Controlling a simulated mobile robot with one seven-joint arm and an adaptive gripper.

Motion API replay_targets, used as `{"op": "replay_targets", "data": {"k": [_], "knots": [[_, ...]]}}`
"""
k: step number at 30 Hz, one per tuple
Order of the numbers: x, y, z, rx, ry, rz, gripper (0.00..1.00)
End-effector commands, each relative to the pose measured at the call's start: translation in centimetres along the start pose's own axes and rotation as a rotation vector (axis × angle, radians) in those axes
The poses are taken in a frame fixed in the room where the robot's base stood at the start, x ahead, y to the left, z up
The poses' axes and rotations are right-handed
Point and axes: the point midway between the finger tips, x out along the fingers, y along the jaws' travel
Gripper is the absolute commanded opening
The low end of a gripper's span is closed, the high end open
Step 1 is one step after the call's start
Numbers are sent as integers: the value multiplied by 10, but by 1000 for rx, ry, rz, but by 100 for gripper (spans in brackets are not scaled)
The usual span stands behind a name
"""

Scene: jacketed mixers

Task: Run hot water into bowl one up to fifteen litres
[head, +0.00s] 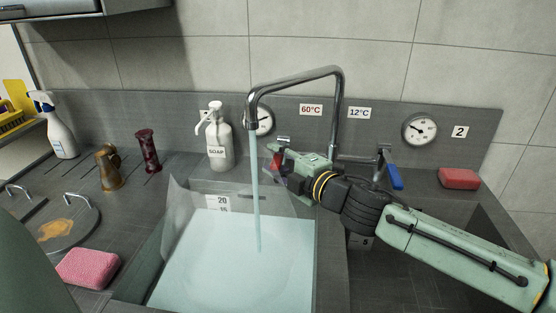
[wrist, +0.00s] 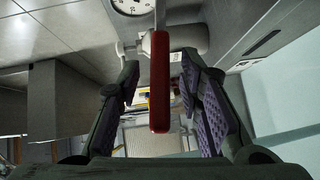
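Water (head: 257,190) runs from the spout of the arched tap (head: 320,74) into the left basin, whose water (head: 235,265) stands near the lower number on its white scale strip (head: 217,203). That number looks like 15 but is partly cut off; 20 shows above it. The red lever (head: 277,166) is below the 60°C label (head: 311,110). My gripper (head: 281,158) is at this lever. In the wrist view, the red lever (wrist: 160,85) stands between the spread fingers of my gripper (wrist: 162,92), with gaps on both sides. The left basin's dial (head: 264,122) is partly hidden by the spout.
A blue lever (head: 395,177) is under the 12°C label (head: 360,113), close behind my arm. The right basin, marked 2 (head: 460,132), lies under my arm. A soap bottle (head: 219,138), spray bottle (head: 56,128), pink sponge (head: 88,268) and red sponge (head: 459,179) are around the basins.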

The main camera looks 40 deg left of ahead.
Motion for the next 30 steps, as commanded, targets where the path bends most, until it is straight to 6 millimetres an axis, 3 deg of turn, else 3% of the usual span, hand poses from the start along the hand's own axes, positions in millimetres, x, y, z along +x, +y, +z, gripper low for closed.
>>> {"op": "replay_targets", "data": {"k": [7, 21, 30], "knots": [[-19, 0, 2, -1, -4, 0, 33], [-106, 0, 1, -1, -4, -1, 33], [-120, 0, 0, 0, 1, 0, 33]]}}
